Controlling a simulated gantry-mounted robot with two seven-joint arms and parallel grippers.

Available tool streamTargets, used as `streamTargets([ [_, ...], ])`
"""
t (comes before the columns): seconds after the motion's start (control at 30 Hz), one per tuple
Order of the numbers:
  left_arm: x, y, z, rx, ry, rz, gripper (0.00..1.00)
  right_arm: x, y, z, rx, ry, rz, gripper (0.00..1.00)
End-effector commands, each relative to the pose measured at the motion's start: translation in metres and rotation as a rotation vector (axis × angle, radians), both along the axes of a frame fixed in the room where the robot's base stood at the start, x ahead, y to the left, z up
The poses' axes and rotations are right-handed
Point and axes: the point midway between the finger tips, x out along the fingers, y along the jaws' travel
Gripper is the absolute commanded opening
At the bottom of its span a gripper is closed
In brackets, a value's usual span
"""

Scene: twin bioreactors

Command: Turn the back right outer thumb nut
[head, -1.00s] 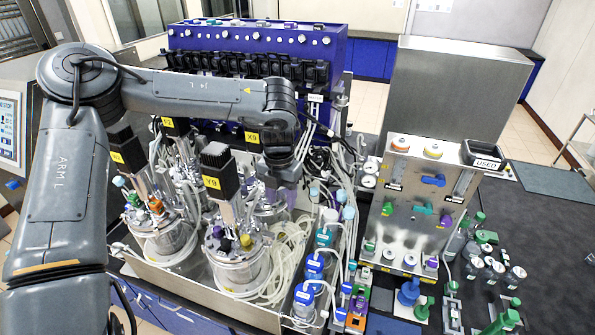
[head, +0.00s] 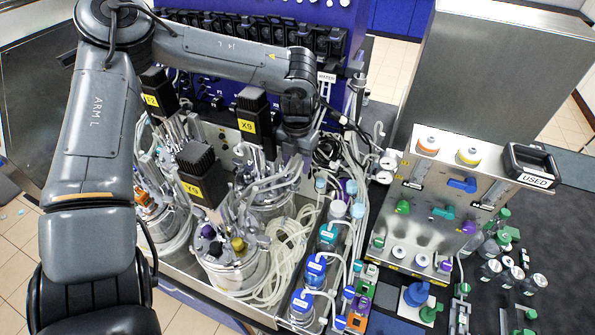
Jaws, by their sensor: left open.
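The back right vessel (head: 270,207) stands in the steel tray, under the black motor labelled X9 (head: 254,118). Its lid carries a crowd of metal fittings and tubes. I cannot pick out the back right outer thumb nut; it is too small or hidden among these fittings. My left arm reaches across from the left, and its wrist hangs just right of the X9 motor. My left gripper (head: 292,150) points down above the right side of the back right vessel. It is open, but its fingertips are mostly lost among the fittings. My right gripper is out of view.
The front right vessel (head: 232,262), under motor Y9 (head: 197,172), stands nearer. Coiled pale tubing (head: 283,262) and blue-capped bottles (head: 315,270) crowd the right side. A blue pump rack (head: 270,20) stands behind. A steel panel (head: 425,190) with knobs stands farther right.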

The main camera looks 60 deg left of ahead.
Motion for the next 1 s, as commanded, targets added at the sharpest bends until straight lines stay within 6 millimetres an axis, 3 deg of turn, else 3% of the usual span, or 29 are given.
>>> streamTargets([
  [0.2, -0.001, 0.000, -0.033, -0.001, 0.003, 0.001, 0.47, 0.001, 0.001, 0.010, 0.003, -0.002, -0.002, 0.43],
  [0.4, 0.000, 0.000, -0.049, 0.000, 0.000, 0.000, 0.47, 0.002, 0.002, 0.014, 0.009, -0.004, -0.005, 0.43],
  [0.8, 0.000, 0.000, -0.055, 0.001, -0.001, 0.001, 0.47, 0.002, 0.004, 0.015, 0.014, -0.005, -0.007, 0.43],
  [0.83, 0.000, 0.000, -0.055, 0.001, -0.001, 0.000, 0.45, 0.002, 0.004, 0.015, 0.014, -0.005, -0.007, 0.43],
  [1.0, 0.000, 0.000, -0.055, 0.001, -0.001, 0.000, 0.19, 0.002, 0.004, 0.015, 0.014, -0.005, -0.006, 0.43],
])
